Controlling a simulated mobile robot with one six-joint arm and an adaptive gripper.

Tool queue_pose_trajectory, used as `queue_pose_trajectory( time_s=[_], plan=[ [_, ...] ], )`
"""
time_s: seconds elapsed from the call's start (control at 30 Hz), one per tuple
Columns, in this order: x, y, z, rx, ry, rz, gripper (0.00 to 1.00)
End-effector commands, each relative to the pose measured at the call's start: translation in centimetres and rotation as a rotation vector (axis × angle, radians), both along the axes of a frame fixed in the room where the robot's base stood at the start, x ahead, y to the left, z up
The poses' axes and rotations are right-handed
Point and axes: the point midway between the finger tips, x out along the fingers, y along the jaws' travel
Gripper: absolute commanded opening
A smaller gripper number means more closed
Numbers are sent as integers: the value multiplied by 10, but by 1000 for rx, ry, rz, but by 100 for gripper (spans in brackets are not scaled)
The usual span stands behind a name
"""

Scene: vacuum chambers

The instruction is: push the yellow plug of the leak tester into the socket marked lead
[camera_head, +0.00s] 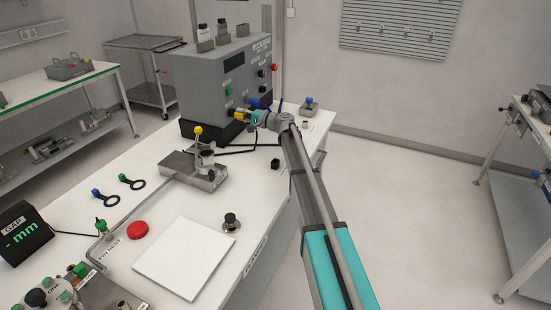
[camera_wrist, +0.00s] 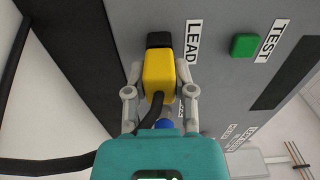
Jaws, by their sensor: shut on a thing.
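The yellow plug (camera_wrist: 159,75) is held between the two fingers of my gripper (camera_wrist: 160,72), which is shut on it. The plug's front end is at the black socket (camera_wrist: 159,41) beside the LEAD label (camera_wrist: 193,42) on the grey leak tester. I cannot tell whether the plug touches the socket or how deep it sits. In the head view my gripper (camera_head: 249,115) and the yellow plug (camera_head: 240,114) are at the lower front of the leak tester (camera_head: 215,90). A dark cable (camera_wrist: 152,112) runs back from the plug.
A green button (camera_wrist: 244,44) sits beside the TEST label. On the white bench stand a metal fixture with a yellow knob (camera_head: 198,131), a red button (camera_head: 138,230), a white plate (camera_head: 185,258) and a gap display (camera_head: 25,232). Black cable lies on the bench near the tester.

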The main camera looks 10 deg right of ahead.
Motion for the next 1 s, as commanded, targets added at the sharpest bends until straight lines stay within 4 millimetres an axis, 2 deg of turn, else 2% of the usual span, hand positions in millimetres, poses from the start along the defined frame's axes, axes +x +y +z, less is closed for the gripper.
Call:
queue_pose_trajectory(
  time_s=[0.9, 0.93, 1.0],
  plan=[
    [4, 5, 0, 0, 0, 0, 0],
    [4, 5, 0, 1, -1, 0, 36],
    [3, 5, 0, 1, -1, 0, 50]
  ],
)
